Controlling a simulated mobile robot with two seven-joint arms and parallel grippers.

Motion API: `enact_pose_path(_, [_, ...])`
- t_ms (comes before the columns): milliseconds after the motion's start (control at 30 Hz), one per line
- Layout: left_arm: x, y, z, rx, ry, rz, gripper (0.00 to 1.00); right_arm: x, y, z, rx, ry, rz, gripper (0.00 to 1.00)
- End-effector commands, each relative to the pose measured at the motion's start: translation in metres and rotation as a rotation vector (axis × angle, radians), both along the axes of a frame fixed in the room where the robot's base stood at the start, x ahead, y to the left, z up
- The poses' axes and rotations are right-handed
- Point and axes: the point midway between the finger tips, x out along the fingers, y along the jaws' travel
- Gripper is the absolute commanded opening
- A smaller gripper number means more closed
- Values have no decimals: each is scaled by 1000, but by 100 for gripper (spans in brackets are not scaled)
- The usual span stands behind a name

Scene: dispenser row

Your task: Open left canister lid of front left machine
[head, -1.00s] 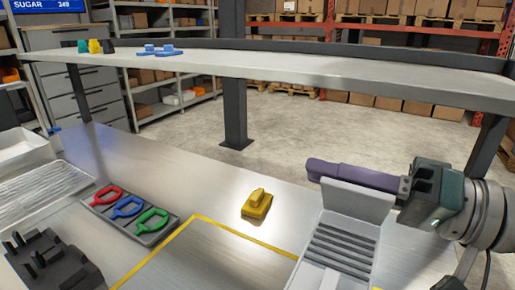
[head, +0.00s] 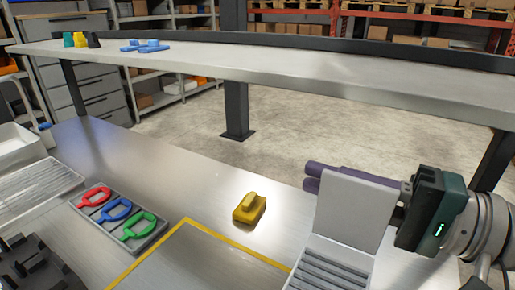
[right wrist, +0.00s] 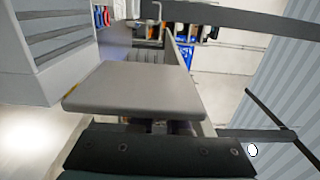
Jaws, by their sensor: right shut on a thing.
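A grey canister (head: 330,265) with a ribbed inside stands at the lower right of the head view. Its flat grey lid (head: 350,210) stands raised at the back, and the canister's top is uncovered. My right gripper (head: 318,177) reaches in from the right with purple fingers behind the lid; their tips stick out past its left edge. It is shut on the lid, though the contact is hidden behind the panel. In the right wrist view the lid (right wrist: 135,88) fills the middle and hides the fingers. My left gripper is not in view.
A yellow block (head: 249,208) sits on the metal table (head: 180,170) left of the canister. A tray (head: 150,241) holds red, blue and green rings, with a black fixture (head: 35,265) lower left. A raised shelf (head: 290,65) runs across behind. The table's middle is clear.

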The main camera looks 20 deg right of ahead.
Motion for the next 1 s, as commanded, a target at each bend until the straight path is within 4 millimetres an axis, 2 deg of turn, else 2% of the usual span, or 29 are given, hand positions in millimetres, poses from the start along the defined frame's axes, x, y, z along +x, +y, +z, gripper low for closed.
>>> enact_pose_path(400, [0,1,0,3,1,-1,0,0,1,0,5,3,1,0])
enact_pose_path(433, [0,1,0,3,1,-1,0,0,1,0,5,3,1,18])
enact_pose_path(667, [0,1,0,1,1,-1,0,0,0,0,4,3,0,44])
enact_pose_path(1000, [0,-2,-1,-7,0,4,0,-4,-3,-1,3,5,0,45])
